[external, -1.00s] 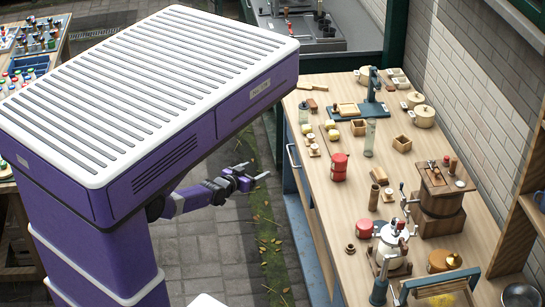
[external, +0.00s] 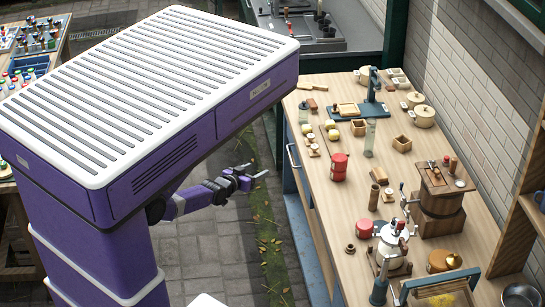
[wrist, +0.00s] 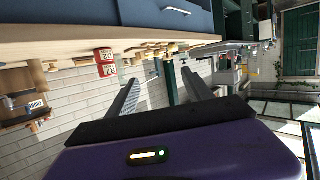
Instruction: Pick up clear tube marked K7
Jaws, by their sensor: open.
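A tall clear tube (external: 370,138) stands upright on the wooden workbench (external: 340,225), in front of the blue stand and beside small wooden boxes. Its marking is too small to read. My gripper (external: 259,170) is open and empty, held out left of the bench over the paved ground, well apart from the tube. In the wrist view the two fingers of my gripper (wrist: 160,75) are spread with nothing between them.
A blue stand (external: 373,88), wooden box (external: 402,143) and brown grinder (external: 440,205) share the crowded bench. Open paving lies left of it.

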